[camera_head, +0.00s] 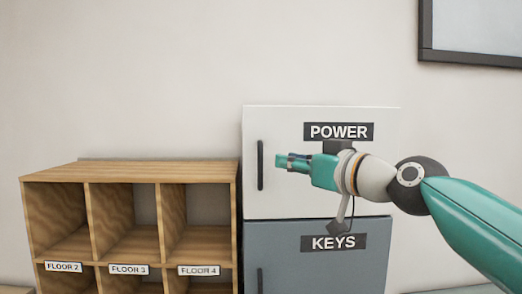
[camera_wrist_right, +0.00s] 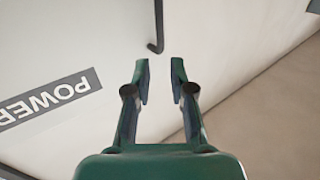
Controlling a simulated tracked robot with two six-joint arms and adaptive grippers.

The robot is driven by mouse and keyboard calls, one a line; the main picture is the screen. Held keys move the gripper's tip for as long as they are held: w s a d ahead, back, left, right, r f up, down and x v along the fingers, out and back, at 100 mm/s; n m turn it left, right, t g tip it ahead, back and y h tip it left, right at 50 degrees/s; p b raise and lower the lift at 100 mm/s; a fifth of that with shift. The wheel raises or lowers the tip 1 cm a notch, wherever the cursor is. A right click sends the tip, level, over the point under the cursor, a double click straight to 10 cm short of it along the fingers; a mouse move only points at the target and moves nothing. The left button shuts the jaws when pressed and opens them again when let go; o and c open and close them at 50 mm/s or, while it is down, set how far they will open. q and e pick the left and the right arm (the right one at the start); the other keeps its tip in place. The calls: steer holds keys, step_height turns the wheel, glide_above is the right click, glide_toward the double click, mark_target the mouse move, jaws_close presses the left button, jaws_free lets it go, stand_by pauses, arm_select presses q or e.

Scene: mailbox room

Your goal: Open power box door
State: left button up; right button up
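The white power box door (camera_head: 285,190) carries a black "POWER" label (camera_head: 338,131) and looks closed. Its dark vertical handle (camera_head: 260,165) is near the left edge of the door. My right gripper (camera_head: 279,160) is in front of the door, just right of the handle. In the right wrist view, the gripper (camera_wrist_right: 159,70) has its two fingers apart with nothing between them. The end of the handle (camera_wrist_right: 156,42) shows just beyond the fingertips, apart from them. My left gripper is in neither view.
A grey-blue "KEYS" box (camera_head: 300,265) with its own handle is directly below. A wooden shelf (camera_head: 130,172) with floor labels stands close on the left. A dark-framed panel (camera_head: 470,58) hangs at upper right. The wall above the power box is bare.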

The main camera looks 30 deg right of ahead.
mark_target(262, 155)
steer(key=w+p, duration=0.2)
steer(key=w, duration=0.8)
steer(key=shift+a+p, duration=0.15)
steer(key=shift+p, duration=0.25)
jaws_close()
